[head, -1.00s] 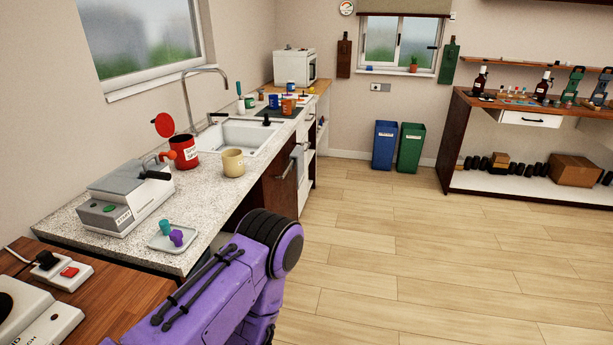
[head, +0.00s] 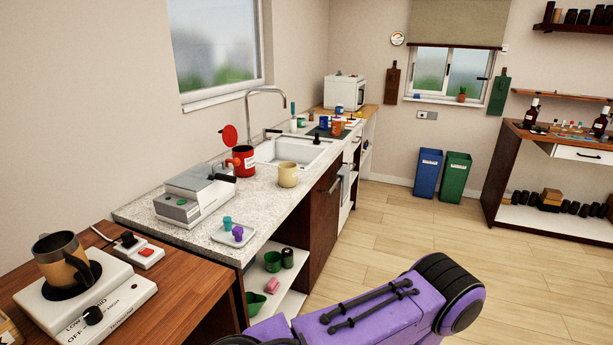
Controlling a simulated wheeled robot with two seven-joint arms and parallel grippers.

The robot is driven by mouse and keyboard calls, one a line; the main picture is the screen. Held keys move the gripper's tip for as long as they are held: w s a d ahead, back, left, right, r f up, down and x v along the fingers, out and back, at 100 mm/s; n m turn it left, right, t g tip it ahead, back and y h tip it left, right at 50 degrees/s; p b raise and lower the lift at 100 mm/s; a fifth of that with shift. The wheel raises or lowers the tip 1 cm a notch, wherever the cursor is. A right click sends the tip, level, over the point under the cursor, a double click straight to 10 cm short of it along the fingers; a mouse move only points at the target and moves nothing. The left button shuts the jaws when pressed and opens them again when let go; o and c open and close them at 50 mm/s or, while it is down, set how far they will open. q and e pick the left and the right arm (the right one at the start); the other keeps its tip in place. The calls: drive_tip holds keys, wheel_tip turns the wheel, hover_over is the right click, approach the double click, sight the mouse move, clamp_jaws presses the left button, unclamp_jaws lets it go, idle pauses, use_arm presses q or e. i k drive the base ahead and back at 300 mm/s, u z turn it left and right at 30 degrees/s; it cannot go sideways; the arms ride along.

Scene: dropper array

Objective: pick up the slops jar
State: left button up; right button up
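A red jar (head: 243,161) with a white label and its round red lid raised stands on the speckled counter (head: 262,201), left of the sink. It may be the slops jar; I cannot read the label. A cream jar or mug (head: 287,175) stands to its right, nearer the counter's front edge. A purple link of one of my arms crosses the bottom of the view, and its dark round end is a joint. Neither gripper is in view. Nothing hides the red jar's front.
A grey device (head: 195,199) and a small tray (head: 233,238) with two coloured droppers sit left of the jars. A hot plate (head: 75,300) bearing a brown mug (head: 62,262) is on the near wooden table. The sink (head: 290,152) lies beyond. Floor to the right is clear.

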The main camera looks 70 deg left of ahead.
sight(287, 170)
drive_tip(key=u, duration=0.2)
drive_tip(key=i, duration=1.8)
drive_tip(key=u, duration=1.5)
drive_tip(key=i, duration=0.95)
drive_tip(key=u, duration=1.05)
